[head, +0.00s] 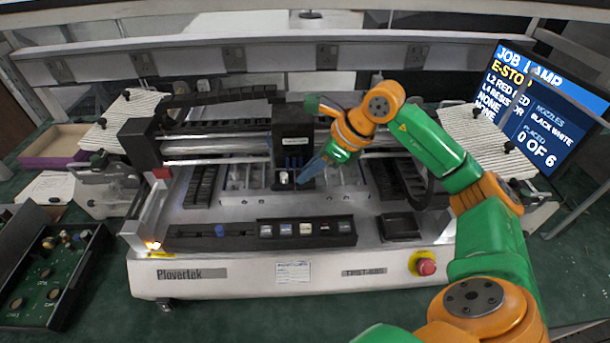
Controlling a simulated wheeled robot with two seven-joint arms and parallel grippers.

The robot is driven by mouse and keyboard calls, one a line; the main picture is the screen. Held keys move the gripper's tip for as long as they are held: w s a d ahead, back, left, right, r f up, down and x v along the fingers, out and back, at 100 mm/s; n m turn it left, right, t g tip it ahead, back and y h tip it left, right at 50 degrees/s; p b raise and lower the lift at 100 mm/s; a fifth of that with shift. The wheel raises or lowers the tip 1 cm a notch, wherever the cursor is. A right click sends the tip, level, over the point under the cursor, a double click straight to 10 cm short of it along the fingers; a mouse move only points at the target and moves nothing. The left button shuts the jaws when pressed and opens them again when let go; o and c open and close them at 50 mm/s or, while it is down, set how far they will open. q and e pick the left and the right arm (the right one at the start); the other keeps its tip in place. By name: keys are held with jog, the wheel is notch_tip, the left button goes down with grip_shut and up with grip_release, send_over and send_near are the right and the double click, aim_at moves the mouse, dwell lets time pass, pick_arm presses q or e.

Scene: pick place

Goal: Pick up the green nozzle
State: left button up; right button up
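I cannot make out a green nozzle for sure. A black rack (245,241) on the machine's front edge has several small labelled slots; the rightmost label (344,227) looks greenish, and a blue piece (220,231) stands near its left end. My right gripper (303,180) reaches in from the right, its narrow blue-grey fingers pointing down and left beside the machine's dark head (292,130). The fingers overlap from this angle, so their opening is unclear, and no held object shows. My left gripper is not in view.
The white placement machine (235,283) fills the middle, with a red emergency button (427,267) at front right. A black tray (85,283) with a green board stands at left. A screen (545,120) at right reads E-STO, nozzles black, white, and placed 0 of 6.

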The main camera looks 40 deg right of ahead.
jog(key=shift+s, duration=0.1)
grip_shut()
